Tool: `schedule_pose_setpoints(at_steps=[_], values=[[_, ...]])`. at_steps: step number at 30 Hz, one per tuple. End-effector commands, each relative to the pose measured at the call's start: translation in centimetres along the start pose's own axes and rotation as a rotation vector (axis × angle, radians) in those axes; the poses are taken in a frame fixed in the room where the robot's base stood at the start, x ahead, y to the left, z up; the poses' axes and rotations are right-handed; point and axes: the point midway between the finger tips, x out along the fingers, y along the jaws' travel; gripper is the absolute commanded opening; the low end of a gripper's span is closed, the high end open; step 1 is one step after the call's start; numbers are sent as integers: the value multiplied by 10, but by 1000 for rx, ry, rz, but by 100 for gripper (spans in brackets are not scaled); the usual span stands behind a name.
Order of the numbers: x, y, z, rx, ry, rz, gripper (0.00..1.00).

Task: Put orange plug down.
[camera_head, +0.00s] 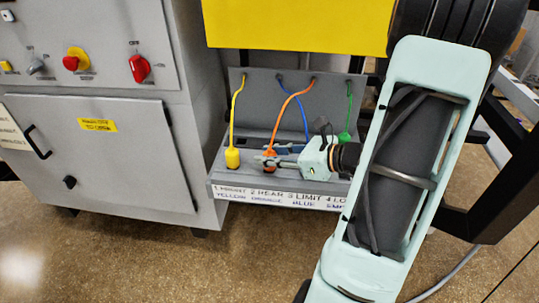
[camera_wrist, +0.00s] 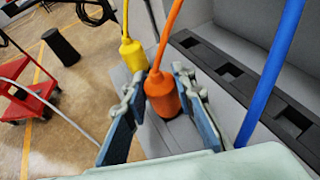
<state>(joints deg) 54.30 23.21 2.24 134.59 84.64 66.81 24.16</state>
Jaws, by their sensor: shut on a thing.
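The orange plug (camera_head: 269,167) is at the grey shelf (camera_head: 226,188), with its orange cable rising to the back panel. In the wrist view the orange plug (camera_wrist: 161,97) sits upright between the two fingers of my gripper (camera_wrist: 158,82), which is shut on it. In the head view my gripper (camera_head: 268,160) reaches in from the right and partly covers the plug. The plug's lower end is close above or on the grey surface; I cannot tell whether it touches. Dark square slots (camera_wrist: 230,72) run along the shelf in the wrist view.
The yellow plug (camera_head: 233,158) stands just left of the orange one. The green plug (camera_head: 345,137) is farther right. A blue cable (camera_wrist: 271,70) hangs close to the right finger. A grey cabinet (camera_head: 110,150) stands left; a red cart (camera_wrist: 30,105) is on the floor.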

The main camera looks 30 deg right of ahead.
Motion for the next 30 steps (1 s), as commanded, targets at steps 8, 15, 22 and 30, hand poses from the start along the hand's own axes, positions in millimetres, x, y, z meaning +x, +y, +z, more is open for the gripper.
schedule_pose_setpoints(at_steps=[8,15,22,30], values=[[2,0,-4,0,0,0,38],[2,0,-4,0,0,0,42],[-3,0,7,-1,0,-1,42],[-62,-2,4,-1,0,-6,42]])
